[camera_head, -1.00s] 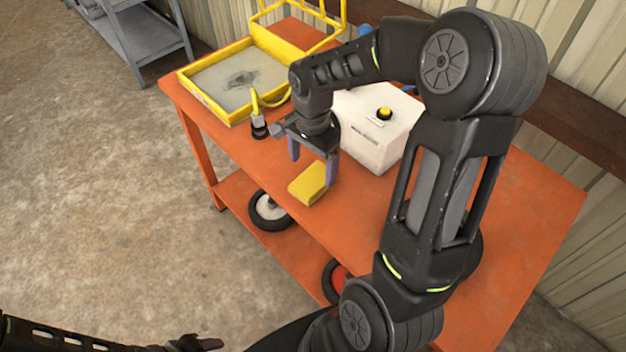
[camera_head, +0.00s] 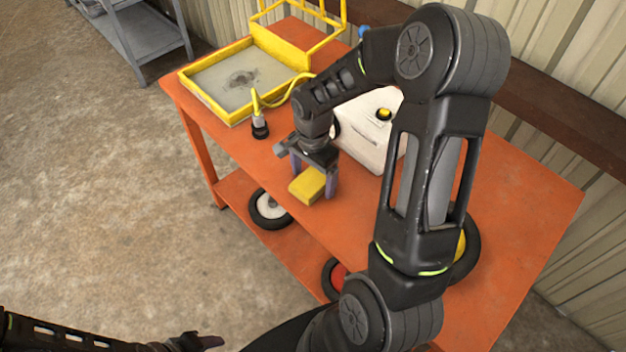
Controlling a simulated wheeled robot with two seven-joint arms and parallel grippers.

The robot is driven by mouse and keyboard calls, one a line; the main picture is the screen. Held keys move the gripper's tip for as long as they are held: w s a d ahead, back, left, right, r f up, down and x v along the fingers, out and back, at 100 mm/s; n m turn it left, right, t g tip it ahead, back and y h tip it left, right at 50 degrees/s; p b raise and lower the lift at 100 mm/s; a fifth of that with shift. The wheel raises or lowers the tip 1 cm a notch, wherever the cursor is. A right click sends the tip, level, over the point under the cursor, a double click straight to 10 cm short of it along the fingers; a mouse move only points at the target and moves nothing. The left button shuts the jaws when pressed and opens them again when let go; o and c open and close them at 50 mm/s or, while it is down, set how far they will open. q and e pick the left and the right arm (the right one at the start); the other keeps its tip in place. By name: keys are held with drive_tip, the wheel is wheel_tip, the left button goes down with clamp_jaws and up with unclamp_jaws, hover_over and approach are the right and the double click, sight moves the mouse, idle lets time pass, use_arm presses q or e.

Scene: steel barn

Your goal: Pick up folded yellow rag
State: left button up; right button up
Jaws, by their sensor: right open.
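The folded yellow rag (camera_head: 307,186) lies flat on the orange table (camera_head: 345,228), near its front edge. My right gripper (camera_head: 311,182) points down over the rag. It is open, with one finger at the rag's right side and the other at its far left side. Whether the fingers touch the rag cannot be told. My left gripper (camera_head: 205,342) is low at the bottom left, away from the table, and its jaw state is unclear.
A white box with a yellow cap (camera_head: 366,130) stands right behind my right gripper. Wheels (camera_head: 270,208) sit on the lower shelf.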

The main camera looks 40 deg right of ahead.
sight(313, 178)
drive_tip(key=c, duration=1.5)
drive_tip(key=shift+o, duration=0.2)
drive_tip(key=shift+r, duration=0.15)
wheel_tip(313, 178, up, 10)
drive_tip(key=b, duration=0.1)
